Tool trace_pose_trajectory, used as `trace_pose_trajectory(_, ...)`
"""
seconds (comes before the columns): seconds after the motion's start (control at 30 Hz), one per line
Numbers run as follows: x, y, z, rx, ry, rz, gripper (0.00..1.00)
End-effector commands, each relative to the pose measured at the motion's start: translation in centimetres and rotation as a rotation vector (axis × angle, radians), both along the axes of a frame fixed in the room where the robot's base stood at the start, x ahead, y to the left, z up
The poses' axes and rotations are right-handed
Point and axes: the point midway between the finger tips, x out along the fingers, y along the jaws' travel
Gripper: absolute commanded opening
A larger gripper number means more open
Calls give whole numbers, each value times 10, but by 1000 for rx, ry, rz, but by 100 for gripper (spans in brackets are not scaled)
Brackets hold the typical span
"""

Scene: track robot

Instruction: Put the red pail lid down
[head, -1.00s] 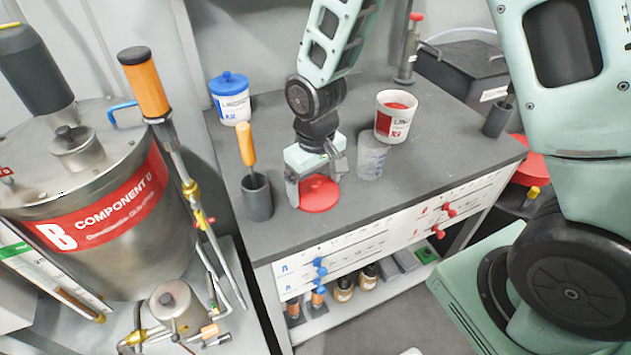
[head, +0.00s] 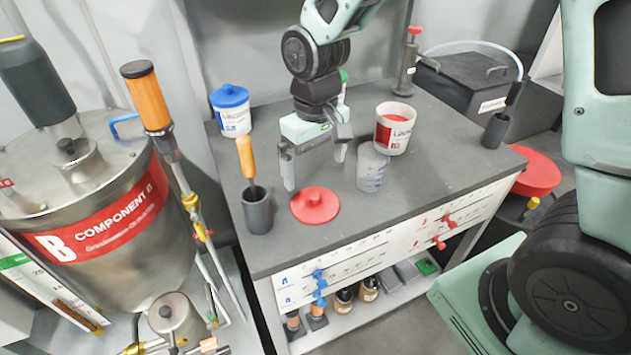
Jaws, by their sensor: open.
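The red pail lid (head: 315,205) lies flat on the grey bench top, near its front edge, with its small knob upward. My gripper (head: 315,172) is open and empty above and behind the lid, its two fingers apart and clear of it. The white pail with a red label (head: 394,130) stands uncovered to the right, with red contents showing. Nothing hides the lid in the head view.
A clear measuring cup (head: 371,167) stands just right of my gripper. A dark holder with an orange-handled tool (head: 257,212) stands left of the lid. A blue-lidded pail (head: 232,112) is at the back left. The bench's right front (head: 455,165) is clear.

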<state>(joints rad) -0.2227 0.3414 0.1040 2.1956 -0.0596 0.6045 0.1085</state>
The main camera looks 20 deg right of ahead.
Motion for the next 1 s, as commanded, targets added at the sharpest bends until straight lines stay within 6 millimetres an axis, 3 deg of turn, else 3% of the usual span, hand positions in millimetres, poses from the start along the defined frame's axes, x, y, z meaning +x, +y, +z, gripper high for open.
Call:
trace_pose_trajectory(0.1, 0, 0, 19, 1, -3, -2, 100)
trace_pose_trajectory(0.3, -8, 6, 35, 6, 0, 17, 100)
trace_pose_trajectory(0.37, -25, 17, 41, 16, -1, 55, 100)
trace_pose_trajectory(0.5, -94, 50, 54, 46, -2, 198, 100)
trace_pose_trajectory(0.6, -144, 62, 58, 53, -5, 296, 100)
trace_pose_trajectory(0.7, -179, 64, 57, 52, -7, 367, 100)
trace_pose_trajectory(0.8, -196, 63, 56, 49, -10, 403, 100)
trace_pose_trajectory(1.0, -200, 63, 56, 48, -9, 409, 100)
